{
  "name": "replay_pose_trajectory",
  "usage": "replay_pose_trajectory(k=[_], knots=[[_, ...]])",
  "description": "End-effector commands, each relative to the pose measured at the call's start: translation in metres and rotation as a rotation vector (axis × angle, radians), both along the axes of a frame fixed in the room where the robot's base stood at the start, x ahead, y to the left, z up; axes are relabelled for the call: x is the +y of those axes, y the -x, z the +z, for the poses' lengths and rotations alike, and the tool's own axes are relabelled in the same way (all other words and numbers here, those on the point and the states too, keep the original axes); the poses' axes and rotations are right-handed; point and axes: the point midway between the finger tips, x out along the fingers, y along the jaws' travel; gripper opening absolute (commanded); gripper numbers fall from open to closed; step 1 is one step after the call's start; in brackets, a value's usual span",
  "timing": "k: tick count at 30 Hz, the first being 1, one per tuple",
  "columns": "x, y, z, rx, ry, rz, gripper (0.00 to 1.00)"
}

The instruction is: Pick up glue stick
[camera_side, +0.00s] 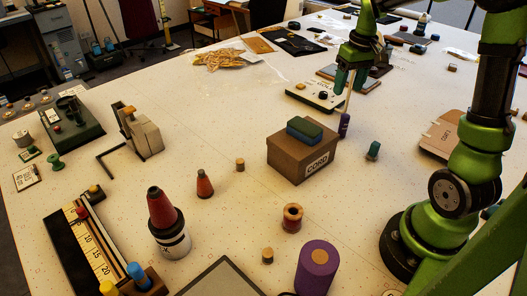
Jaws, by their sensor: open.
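A slim white stick with a purple lower end (344,125), which looks like the glue stick, stands nearly upright on the table behind the cord box. My gripper (350,80) points down over it, with its two teal fingertips apart. The stick's upper end reaches up to the fingertips; I cannot tell whether it is between them or just in front of or behind them. The fingers do not grip it.
A brown box labelled CORD (291,163) with a green and blue block (305,129) on top stands left of the stick. A small teal spool (373,150) is to the right. A white board (315,96) lies close behind. A large purple cylinder (318,268) stands at the front.

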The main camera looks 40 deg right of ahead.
Motion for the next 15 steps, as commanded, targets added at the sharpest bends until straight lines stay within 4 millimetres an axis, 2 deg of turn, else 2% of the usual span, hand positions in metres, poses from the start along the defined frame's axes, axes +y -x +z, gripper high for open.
replay_pose_trajectory(k=[1, 4, 7, 9, 12, 15], knots=[[-0.019, -0.003, -0.008, 0.036, 0.000, 0.034, 0.60], [-0.043, -0.009, -0.011, 0.083, 0.005, 0.140, 0.60], [-0.047, -0.013, 0.000, 0.086, 0.020, 0.238, 0.60], [-0.045, -0.011, 0.001, 0.095, 0.015, 0.280, 0.60], [-0.044, -0.010, -0.006, 0.098, 0.009, 0.307, 0.60], [-0.043, -0.009, -0.023, 0.100, 0.008, 0.311, 0.60]])
